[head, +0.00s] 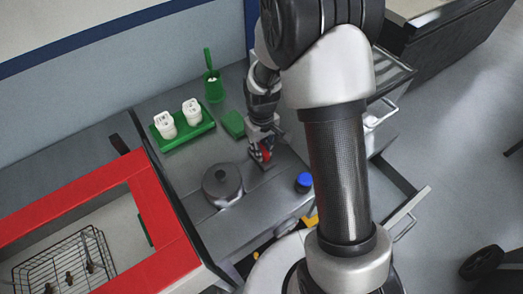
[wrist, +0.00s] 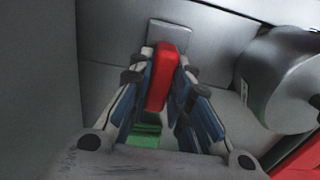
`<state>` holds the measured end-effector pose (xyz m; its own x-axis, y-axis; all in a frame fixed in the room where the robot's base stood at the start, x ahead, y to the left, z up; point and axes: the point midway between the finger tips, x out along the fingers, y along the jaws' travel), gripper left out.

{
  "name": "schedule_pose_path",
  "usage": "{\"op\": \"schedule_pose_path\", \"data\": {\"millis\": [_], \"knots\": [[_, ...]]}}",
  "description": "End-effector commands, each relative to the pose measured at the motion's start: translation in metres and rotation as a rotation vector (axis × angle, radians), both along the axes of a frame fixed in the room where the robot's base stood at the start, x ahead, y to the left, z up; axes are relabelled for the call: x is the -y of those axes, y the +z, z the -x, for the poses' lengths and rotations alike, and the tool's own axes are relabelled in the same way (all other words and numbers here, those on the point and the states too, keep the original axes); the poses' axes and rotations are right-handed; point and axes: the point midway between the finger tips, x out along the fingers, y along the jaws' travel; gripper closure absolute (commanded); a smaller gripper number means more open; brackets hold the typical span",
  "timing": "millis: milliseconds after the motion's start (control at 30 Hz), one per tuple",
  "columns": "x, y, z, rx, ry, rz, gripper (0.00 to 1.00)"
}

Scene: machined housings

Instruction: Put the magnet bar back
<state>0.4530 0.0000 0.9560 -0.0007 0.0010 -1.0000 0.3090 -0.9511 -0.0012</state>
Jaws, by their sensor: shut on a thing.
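The magnet bar is a red bar (wrist: 161,78) in the wrist view, upright between the fingers of my gripper (wrist: 160,88). The fingers are shut on its two sides. In the head view my gripper (head: 262,152) is low over the grey bench, with a little of the red bar (head: 267,155) showing. In the wrist view a small grey plate (wrist: 172,34) lies just beyond the bar's end. I cannot tell whether the bar touches it.
A dark round lidded pot (head: 222,184) stands left of my gripper. A blue-capped item (head: 304,182) is at its right. A green tray (head: 183,136) with two white parts, a green block (head: 233,124) and a green cup (head: 214,88) stand behind. A red-framed box (head: 165,215) borders the left.

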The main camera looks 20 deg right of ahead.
Motion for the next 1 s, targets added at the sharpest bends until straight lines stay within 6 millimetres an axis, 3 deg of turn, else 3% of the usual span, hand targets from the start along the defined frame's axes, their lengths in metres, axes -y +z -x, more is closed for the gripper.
{"op": "schedule_pose_path", "data": {"millis": [400, 433, 700, 1000], "knots": [[0.0, -0.0093, -0.0007, 0.002, 0.0, 0.0, 1.0], [0.0, -0.0097, -0.0004, 0.001, 0.0, 0.0, 0.81], [0.0, -0.0089, -0.0002, 0.001, 0.0, 0.0, 0.63], [0.0, -0.0087, -0.0003, 0.001, 0.0, 0.0, 0.62]]}}
